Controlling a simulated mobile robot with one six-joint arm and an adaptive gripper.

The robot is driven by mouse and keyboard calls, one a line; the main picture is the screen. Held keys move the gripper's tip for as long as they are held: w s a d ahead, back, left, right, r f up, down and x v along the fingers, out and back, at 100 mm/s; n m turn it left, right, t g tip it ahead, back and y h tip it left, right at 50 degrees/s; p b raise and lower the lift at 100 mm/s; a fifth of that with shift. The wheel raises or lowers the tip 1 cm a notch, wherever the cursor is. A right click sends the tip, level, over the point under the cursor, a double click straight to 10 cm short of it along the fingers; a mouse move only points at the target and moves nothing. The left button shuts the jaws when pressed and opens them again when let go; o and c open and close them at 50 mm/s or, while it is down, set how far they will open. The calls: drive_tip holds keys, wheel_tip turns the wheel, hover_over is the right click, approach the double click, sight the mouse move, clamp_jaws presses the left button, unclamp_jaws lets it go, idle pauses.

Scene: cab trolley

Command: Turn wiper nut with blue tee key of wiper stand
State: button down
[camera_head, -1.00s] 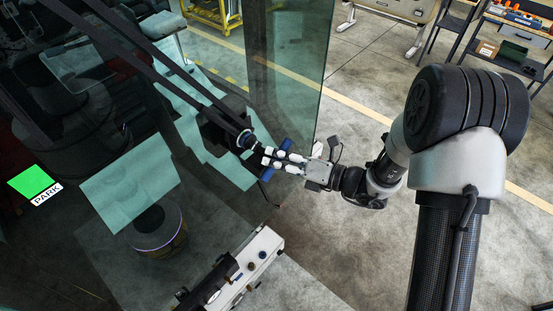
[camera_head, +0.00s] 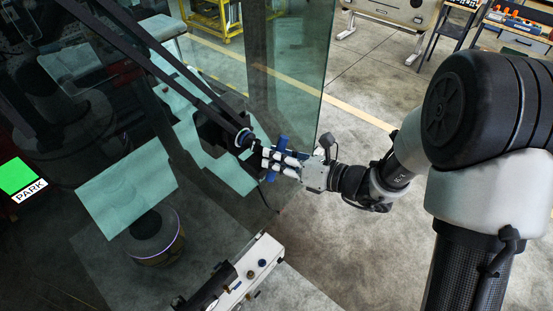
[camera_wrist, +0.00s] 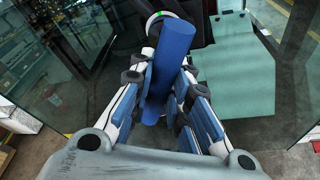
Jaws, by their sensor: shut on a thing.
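The blue tee key (camera_head: 283,143) is held between the fingers of my gripper (camera_head: 276,160) in the head view. In the wrist view its thick blue bar (camera_wrist: 172,62) runs lengthwise between the two padded fingers of my gripper (camera_wrist: 164,108). The key's far end meets the wiper pivot (camera_head: 243,138), a dark hub with a pale and blue ring at the lower end of the dark wiper arms. The ring also shows in the wrist view (camera_wrist: 163,17). The wiper nut itself is hidden behind the key and hub.
A glass pane (camera_head: 290,75) stands just behind my gripper. A pale panel (camera_head: 125,185) lies behind the dark glass at left. A white box with knobs (camera_head: 258,268) stands below.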

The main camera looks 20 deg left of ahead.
drive_tip(key=n+b, duration=0.1)
drive_tip(key=b, duration=0.1)
drive_tip(key=n+t+b, duration=0.1)
drive_tip(key=b, duration=0.1)
drive_tip(key=shift+f+n+h, duration=0.2)
drive_tip(key=shift+n+h, duration=0.1)
drive_tip(key=shift+r+n+b, duration=0.15)
drive_tip(key=shift+n+b, duration=0.25)
drive_tip(key=shift+b, duration=0.3)
drive_tip(key=shift+s, duration=0.1)
drive_tip(key=shift+d, duration=0.45)
drive_tip(key=s+d, duration=0.2)
drive_tip(key=d, duration=0.4)
drive_tip(key=shift+s, duration=0.4)
